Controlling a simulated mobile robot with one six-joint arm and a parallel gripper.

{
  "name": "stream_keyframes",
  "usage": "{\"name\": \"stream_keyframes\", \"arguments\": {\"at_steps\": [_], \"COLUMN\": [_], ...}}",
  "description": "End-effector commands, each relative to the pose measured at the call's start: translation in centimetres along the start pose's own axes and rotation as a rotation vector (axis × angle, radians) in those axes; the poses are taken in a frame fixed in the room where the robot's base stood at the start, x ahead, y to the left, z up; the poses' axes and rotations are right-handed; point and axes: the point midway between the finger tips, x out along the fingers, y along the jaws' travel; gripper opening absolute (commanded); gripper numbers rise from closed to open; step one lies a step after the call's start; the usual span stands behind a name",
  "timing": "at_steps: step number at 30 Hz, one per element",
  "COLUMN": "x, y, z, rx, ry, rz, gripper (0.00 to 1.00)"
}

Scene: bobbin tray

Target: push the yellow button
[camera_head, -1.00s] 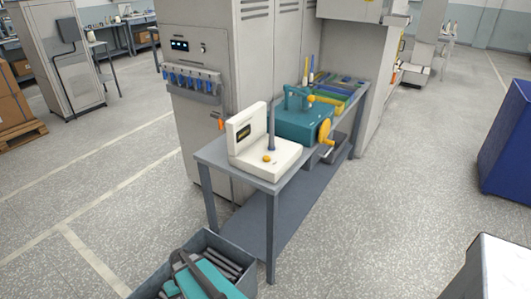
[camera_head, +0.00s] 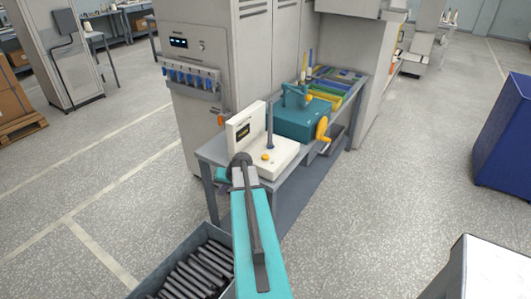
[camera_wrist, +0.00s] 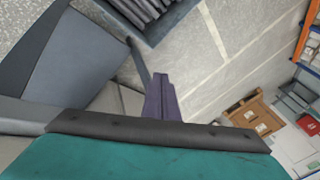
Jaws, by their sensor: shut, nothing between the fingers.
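The yellow button (camera_head: 267,156) sits on the flat base of a white device (camera_head: 285,152) at the near end of a grey table. A dark upright spindle stands on the base behind the button. My teal arm reaches up from the bottom of the head view, and its dark joint lies just left of the device in the picture. In the wrist view my gripper (camera_wrist: 163,100) is shut and empty, with its purple-grey fingers pointing toward the floor. The button is not visible in the wrist view.
A teal box with a yellow crank (camera_head: 323,128) stands behind the device on the table (camera_head: 212,152). A bin of dark rods (camera_head: 150,284) is on the floor at the front. A tall grey cabinet (camera_head: 205,128) rises behind.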

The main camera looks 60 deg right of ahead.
Motion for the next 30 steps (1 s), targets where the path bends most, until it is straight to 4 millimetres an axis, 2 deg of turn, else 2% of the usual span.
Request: {"name": "stream_keyframes", "arguments": {"at_steps": [1, 9, 15, 18, 21, 24, 30], "x": [-1.9, -10.3, -16.9, -19.6, -21.4, -22.5, -22.8], "y": [0.7, 4.6, 7.8, 9.1, 10.0, 10.5, 10.6], "z": [-2.0, -10.2, -15.2, -16.9, -18.1, -18.6, -18.8], "rx": [0.019, 0.099, 0.151, 0.17, 0.182, 0.189, 0.191], "ry": [0.031, 0.183, 0.288, 0.33, 0.36, 0.375, 0.381], "rz": [-0.004, -0.024, -0.032, -0.034, -0.035, -0.036, -0.037], "gripper": [0.0, 0.0, 0.0, 0.0, 0.0, 0.0, 0.0]}}
